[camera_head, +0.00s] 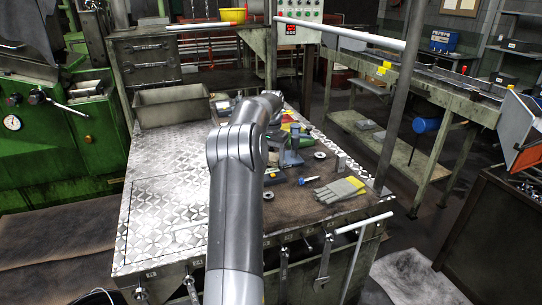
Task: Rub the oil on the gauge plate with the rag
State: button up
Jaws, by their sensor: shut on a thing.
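My arm rises from the bottom middle of the head view, bends over the workbench (165,215) and reaches to its far middle. My gripper is hidden behind my own arm links, so its fingers and anything in them do not show. I cannot make out the rag, the gauge plate or the oil on it. A blue-grey metal fixture (291,157) stands on the bench just right of my arm and is partly covered by it. Small red, yellow and green items lie behind it, too small to tell apart.
An empty grey bin (173,105) stands at the back left. The patterned left part is clear. A post (402,100) rises at the right.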

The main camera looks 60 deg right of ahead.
jog(key=shift+w+d, duration=0.1)
jog(key=shift+w+d, duration=1.1)
jog(key=shift+d, duration=0.05)
jog(key=shift+w+d+f, duration=0.15)
jog(key=shift+w+d, duration=1.1)
jog(key=shift+w, duration=0.05)
jog(key=shift+f, duration=0.1)
